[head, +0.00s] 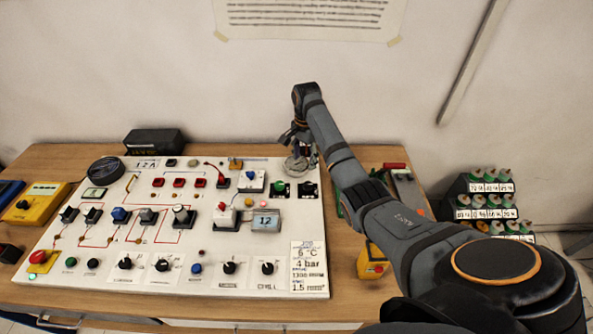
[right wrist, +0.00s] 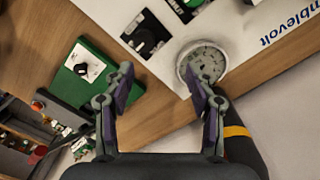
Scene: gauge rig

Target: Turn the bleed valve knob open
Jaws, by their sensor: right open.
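Several knobs sit on the white panel (head: 225,262); I cannot read a label that marks one as the bleed valve. A black knob on a dark square plate (head: 308,189) is at the panel's right side; in the right wrist view a black knob (right wrist: 145,42) lies just beyond the fingertips. A round clear-faced gauge (head: 297,165) stands at the panel's back right corner and shows in the right wrist view (right wrist: 203,62). My right gripper (right wrist: 161,72) is open and empty, one fingertip beside the gauge; contact is unclear. My left gripper is not in view.
A green board with a knob (right wrist: 88,72) lies on the wooden table (right wrist: 150,105) beside the panel. A yellow box (head: 372,262) stands right of the panel. A rack of labelled bottles (head: 487,205) is at the far right. The wall is close behind.

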